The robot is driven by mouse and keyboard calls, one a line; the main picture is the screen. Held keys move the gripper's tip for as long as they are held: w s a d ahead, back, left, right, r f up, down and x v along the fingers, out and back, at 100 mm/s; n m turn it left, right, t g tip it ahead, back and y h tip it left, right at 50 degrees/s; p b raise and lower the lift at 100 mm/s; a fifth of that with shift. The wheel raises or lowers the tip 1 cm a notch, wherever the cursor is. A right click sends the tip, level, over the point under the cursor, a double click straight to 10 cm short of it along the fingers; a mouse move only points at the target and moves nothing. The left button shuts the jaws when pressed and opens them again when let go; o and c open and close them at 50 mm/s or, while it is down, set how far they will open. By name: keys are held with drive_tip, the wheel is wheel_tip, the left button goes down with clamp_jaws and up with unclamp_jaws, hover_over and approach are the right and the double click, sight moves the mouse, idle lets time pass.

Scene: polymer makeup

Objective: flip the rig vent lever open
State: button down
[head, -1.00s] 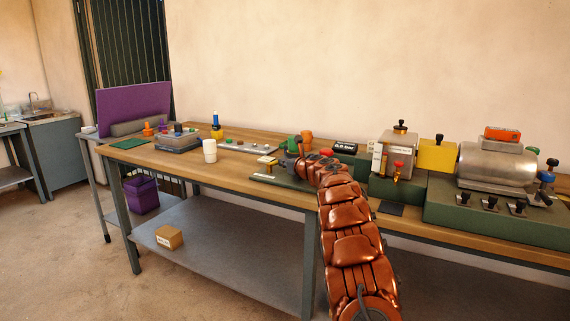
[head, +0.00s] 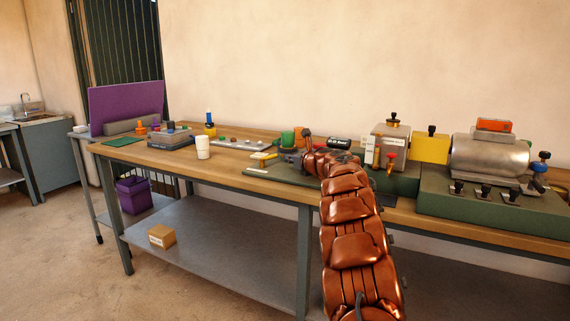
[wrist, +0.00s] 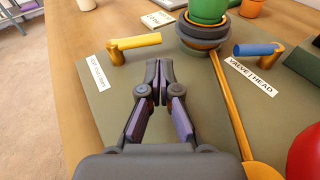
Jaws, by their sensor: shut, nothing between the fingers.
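In the wrist view my gripper (wrist: 157,72) is shut and empty, above a grey-green base plate (wrist: 110,105). To its upper left is a yellow lever (wrist: 138,40) on a brass post, with a white label (wrist: 97,70) beside it. To its upper right is a blue lever (wrist: 257,49) on a brass post, with its own label (wrist: 250,77), which seems to read "VALVE HEAD". I cannot read the left label surely, so which lever is the rig vent is unclear. The fingertips appear apart from both levers. The yellow lever also shows in the head view (head: 264,156).
A green cup (wrist: 207,10) sits in a dark round holder (wrist: 203,33) between the levers. A brass rod (wrist: 228,105) runs from it toward me, right of the fingers. A red ball-like part (wrist: 304,155) is at lower right. A white cup (head: 203,148) stands further left.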

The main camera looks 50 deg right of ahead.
drive_tip(key=shift+d+b+v, duration=0.1)
drive_tip(key=shift+d+v, duration=0.1)
drive_tip(key=shift+v, duration=1.05)
drive_tip(key=shift+d+b+v, duration=0.15)
drive_tip(key=shift+d+v, duration=0.05)
drive_tip(key=shift+v, duration=1.1)
drive_tip(key=shift+d+b+v, duration=0.1)
drive_tip(key=shift+d+v, duration=0.1)
drive_tip(key=shift+v, duration=1.05)
drive_tip(key=shift+s+r, duration=0.1)
drive_tip(key=shift+s, duration=0.05)
